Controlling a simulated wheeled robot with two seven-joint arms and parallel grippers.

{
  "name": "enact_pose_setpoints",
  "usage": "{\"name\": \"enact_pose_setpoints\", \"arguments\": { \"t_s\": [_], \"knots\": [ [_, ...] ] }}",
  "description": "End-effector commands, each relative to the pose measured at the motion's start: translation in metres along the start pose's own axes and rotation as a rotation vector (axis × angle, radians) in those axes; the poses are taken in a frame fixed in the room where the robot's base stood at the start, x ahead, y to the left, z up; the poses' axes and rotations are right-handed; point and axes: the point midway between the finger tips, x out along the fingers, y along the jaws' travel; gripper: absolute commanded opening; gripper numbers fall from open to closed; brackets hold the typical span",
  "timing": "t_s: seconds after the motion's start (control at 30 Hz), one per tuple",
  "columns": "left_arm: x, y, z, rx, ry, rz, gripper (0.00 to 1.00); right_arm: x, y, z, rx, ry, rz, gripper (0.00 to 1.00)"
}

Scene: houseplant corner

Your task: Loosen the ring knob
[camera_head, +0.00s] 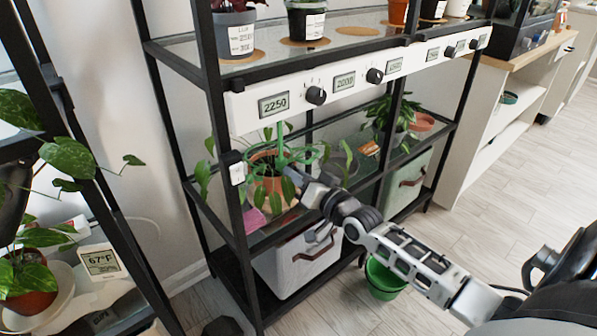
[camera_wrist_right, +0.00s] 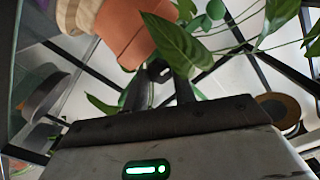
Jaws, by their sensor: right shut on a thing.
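A green plant support ring (camera_head: 308,154) on an upright green stake (camera_head: 280,136) stands at the terracotta pot (camera_head: 268,172) on the middle shelf. My right gripper (camera_head: 292,176) reaches in from the lower right to just below the ring. In the wrist view my right gripper (camera_wrist_right: 160,88) is shut on a small dark knob (camera_wrist_right: 158,70), seen between the fingertips, which I take for the ring knob. Leaves and the gripper hide the knob in the head view. The terracotta pot (camera_wrist_right: 136,30) is close beyond the fingers. My left gripper is not in view.
Black shelf posts (camera_head: 228,165) and a white panel with dials (camera_head: 316,95) frame the opening. A large leaf (camera_wrist_right: 180,42) hangs close to the right finger. A grey bin (camera_head: 298,262) is below, a green bucket (camera_head: 384,278) on the floor.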

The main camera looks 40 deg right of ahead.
Motion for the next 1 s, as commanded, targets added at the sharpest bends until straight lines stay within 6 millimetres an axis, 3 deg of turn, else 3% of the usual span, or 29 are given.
{"name": "enact_pose_setpoints", "arguments": {
  "t_s": [0.7, 0.73, 0.8, 1.0],
  "knots": [
    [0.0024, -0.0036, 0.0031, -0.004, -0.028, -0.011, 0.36, -0.0003, 0.0004, 0.0008, -0.080, -0.001, 0.001, 0.04],
    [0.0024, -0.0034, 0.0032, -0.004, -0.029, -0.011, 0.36, -0.0003, 0.0004, 0.0008, -0.079, -0.001, 0.001, 0.29],
    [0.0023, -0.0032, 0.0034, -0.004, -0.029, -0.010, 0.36, -0.0003, 0.0004, 0.0008, -0.079, -0.001, 0.001, 0.49],
    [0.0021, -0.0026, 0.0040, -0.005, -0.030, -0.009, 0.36, -0.0001, 0.0002, 0.0004, -0.078, -0.001, 0.000, 0.49]
  ]
}}
